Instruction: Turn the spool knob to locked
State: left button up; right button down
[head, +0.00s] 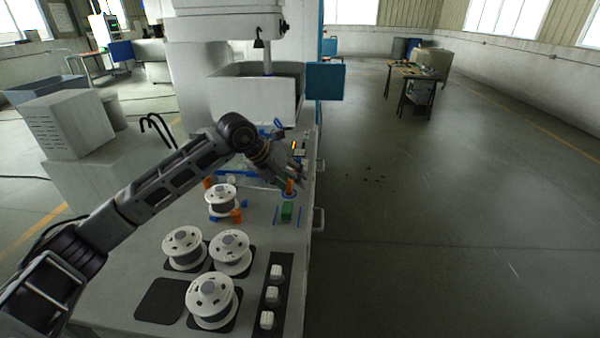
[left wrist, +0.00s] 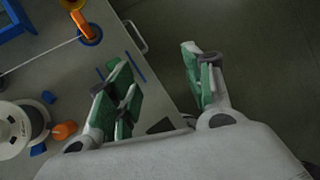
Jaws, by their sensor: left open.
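A white wire spool (head: 222,201) sits on the bench among blue parts, and its edge shows in the left wrist view (left wrist: 12,135). A small orange knob-like part (head: 237,216) stands right beside it and also shows in the left wrist view (left wrist: 65,130). I cannot read whether it is turned to locked. Another orange part (left wrist: 79,20) rises from a blue ring (left wrist: 89,36), with a thin wire running toward it. My left gripper (head: 297,173) is open and empty above the bench's right edge, its green-padded fingers (left wrist: 160,85) apart. It touches no knob. My right gripper is out of view.
Several more white spools (head: 184,247) stand on dark mats in front. A dark strip (head: 272,300) holds white blocks. A green block-like thing (head: 287,212) lies between blue lines. The machine (head: 255,95) stands behind. Open floor (head: 420,220) lies right of the bench.

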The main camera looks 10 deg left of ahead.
pick_arm(q)
jog(key=shift+s+d+r+m+h, duration=0.25)
jog(key=shift+d+r+m+h, duration=0.05)
jog(key=shift+d+r+h, duration=0.3)
jog(key=shift+s+d+r+m+h, duration=0.25)
jog(key=shift+d+r+m+h, duration=0.05)
jog(key=shift+d+r+h, duration=0.3)
jog(key=shift+s+d+r+m+h, duration=0.3)
jog(key=shift+d+r+h, duration=0.2)
jog(key=shift+d+r, duration=0.1)
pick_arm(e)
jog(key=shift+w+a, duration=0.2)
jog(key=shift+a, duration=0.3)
pick_arm(q)
notch_tip(320, 180, up, 9)
jog(key=p, duration=0.9)
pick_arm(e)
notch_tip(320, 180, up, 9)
pick_arm(q)
jog(key=shift+r+p, duration=0.55)
jog(key=shift+p, duration=0.05)
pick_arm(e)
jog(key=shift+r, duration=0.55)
